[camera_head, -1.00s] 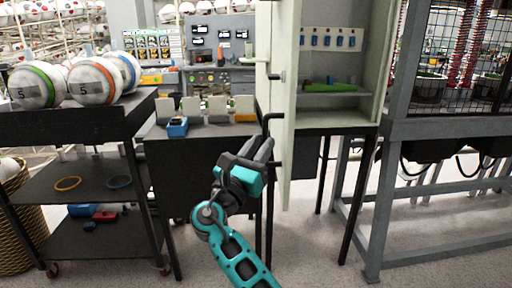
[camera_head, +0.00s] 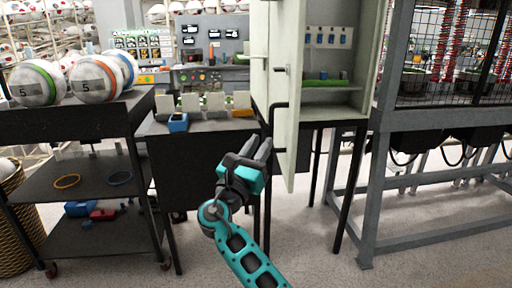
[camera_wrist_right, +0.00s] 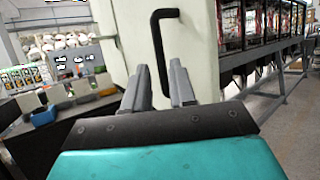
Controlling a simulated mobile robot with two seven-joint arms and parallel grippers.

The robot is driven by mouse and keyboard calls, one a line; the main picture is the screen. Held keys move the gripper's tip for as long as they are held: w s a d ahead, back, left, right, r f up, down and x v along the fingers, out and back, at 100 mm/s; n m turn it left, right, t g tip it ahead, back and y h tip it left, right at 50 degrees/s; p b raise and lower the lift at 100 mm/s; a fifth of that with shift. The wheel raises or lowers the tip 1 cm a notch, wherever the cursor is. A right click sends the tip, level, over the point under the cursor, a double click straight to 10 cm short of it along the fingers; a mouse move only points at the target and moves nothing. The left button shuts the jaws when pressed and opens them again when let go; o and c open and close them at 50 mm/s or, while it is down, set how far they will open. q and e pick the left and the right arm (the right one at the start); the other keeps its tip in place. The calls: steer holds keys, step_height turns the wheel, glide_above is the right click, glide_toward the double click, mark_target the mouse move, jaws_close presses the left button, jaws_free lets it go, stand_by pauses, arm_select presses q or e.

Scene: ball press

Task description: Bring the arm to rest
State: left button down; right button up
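My right arm (camera_head: 243,252) is teal and reaches up from the bottom of the head view. Its gripper (camera_head: 258,148) is raised in front of the black table, just left of the open cabinet door (camera_head: 291,110). In the right wrist view the two grey fingers (camera_wrist_right: 160,85) stand apart with nothing between them. The door's black handle (camera_wrist_right: 157,40) shows beyond the fingertips, and the fingers are not around it. My left gripper is not in view.
A black cart (camera_head: 70,122) with numbered balls (camera_head: 97,80) stands at left. A table (camera_head: 200,135) carries a blue box (camera_head: 178,123). The white cabinet (camera_head: 345,105) stands open. A grey caged frame (camera_head: 440,122) is at right. The floor at lower right is clear.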

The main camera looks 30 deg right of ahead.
steer(key=shift+f, duration=0.1)
stand_by(0.6)
steer(key=s+a+f+m+y, duration=0.15)
steer(key=f+y, duration=0.25)
steer(key=f, duration=0.4)
steer(key=s+f+m+y+p, duration=0.1)
steer(key=s+f+m+y, duration=0.25)
steer(key=f, duration=0.45)
steer(key=s+a+f+m+y, duration=0.15)
steer(key=f+y, duration=0.25)
steer(key=f, duration=0.4)
steer(key=s+a+f+m+g+y, duration=0.1)
steer(key=s+a+f+m+y, duration=0.3)
steer(key=s+m, duration=0.4)
steer(key=s+a+f+m+g+y+p, duration=0.1)
steer(key=s+a+f+m+y, duration=0.3)
steer(key=s+m, duration=0.4)
steer(key=s+y, duration=0.1)
steer(key=s, duration=0.2)
steer(key=shift+s+a+f, duration=0.2)
steer(key=shift+f, duration=0.1)
steer(key=shift+d, duration=0.1)
